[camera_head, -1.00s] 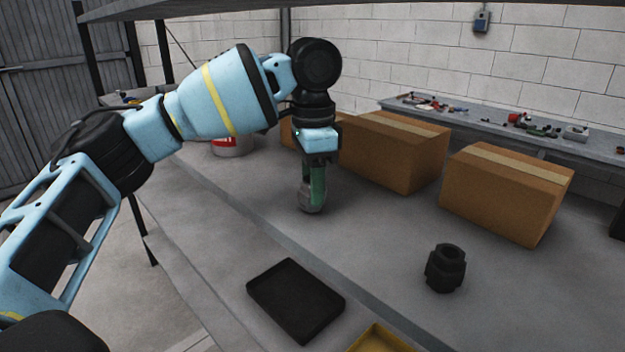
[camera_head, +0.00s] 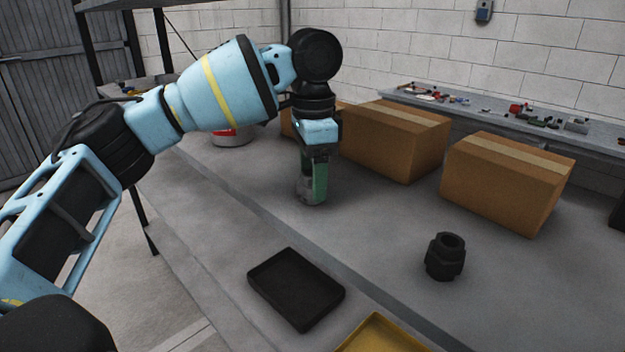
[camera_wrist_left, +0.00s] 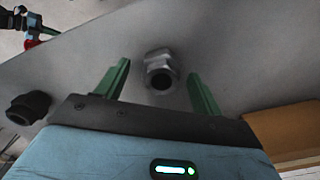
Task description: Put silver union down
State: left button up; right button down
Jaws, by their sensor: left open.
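The silver union (camera_head: 304,190) stands on the grey tabletop in the head view, at the green fingers of my left gripper (camera_head: 313,185). In the left wrist view the silver union (camera_wrist_left: 160,70) shows as a hex-ended metal fitting with a dark bore. It lies between the two spread fingers of the left gripper (camera_wrist_left: 160,88), with a gap visible on both sides. The left gripper is open and points down. In the head view a finger hides part of the union. My right gripper is not in view.
A dark union (camera_head: 445,257) stands to the right. A black tray (camera_head: 296,290) and a yellow tray (camera_head: 380,335) lie in front. Cardboard boxes (camera_head: 395,145) (camera_head: 505,185) stand behind. Red and green parts (camera_wrist_left: 32,30), unclear, show in the wrist view's corner.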

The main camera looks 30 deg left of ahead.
pick_arm(q)
jog(key=shift+r, duration=0.45)
notch_tip(320, 180, up, 2)
jog(key=shift+r, duration=0.25)
jog(key=s+d, duration=0.3)
jog(key=s, duration=0.4)
jog(key=s+d+r, duration=0.1)
jog(key=s+d, duration=0.3)
jog(key=s, duration=0.3)
jog(key=shift+s+r, duration=0.2)
jog(key=shift+r, duration=0.05)
